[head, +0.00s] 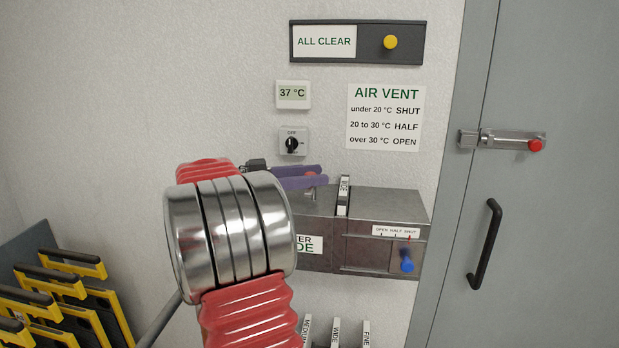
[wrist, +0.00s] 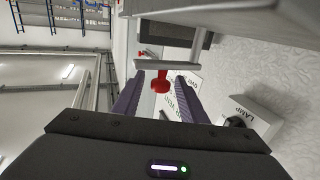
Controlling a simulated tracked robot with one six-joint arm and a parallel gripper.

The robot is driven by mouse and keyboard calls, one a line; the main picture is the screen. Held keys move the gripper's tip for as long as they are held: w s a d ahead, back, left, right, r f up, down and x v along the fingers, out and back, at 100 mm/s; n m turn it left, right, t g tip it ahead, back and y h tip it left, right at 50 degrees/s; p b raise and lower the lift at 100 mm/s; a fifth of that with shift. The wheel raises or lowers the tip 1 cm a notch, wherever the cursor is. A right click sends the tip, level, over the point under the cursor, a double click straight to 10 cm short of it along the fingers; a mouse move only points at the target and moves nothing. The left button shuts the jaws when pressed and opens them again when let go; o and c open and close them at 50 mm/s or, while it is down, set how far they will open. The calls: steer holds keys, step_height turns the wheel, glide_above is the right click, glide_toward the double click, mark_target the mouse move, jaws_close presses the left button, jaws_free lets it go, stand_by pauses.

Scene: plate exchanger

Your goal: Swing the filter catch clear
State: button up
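The filter catch shows in the wrist view as a grey bar (wrist: 167,63) with a red knob (wrist: 160,84) on a short stem, close to the metal box. My gripper's purple fingers (wrist: 160,78) are open, one on each side of the knob, with gaps visible. In the head view my gripper (head: 318,180) is over the top left of the metal filter box (head: 385,212), and a bit of the red knob (head: 310,174) shows by the fingers. My arm hides the box's left part. A filter labelled WIDE (head: 344,188) stands up from the box top.
The box front has a blue knob (head: 406,262) under an OPEN HALF SHUT scale (head: 396,231). Labelled filters (head: 337,332) stand below. A dial switch (head: 292,142) and thermometer (head: 292,94) are above. A door with a bolt (head: 512,140) is right; yellow-black frames (head: 70,290) are lower left.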

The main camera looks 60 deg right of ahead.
steer(key=v, duration=1.4)
steer(key=shift+d, duration=0.1)
stand_by(0.4)
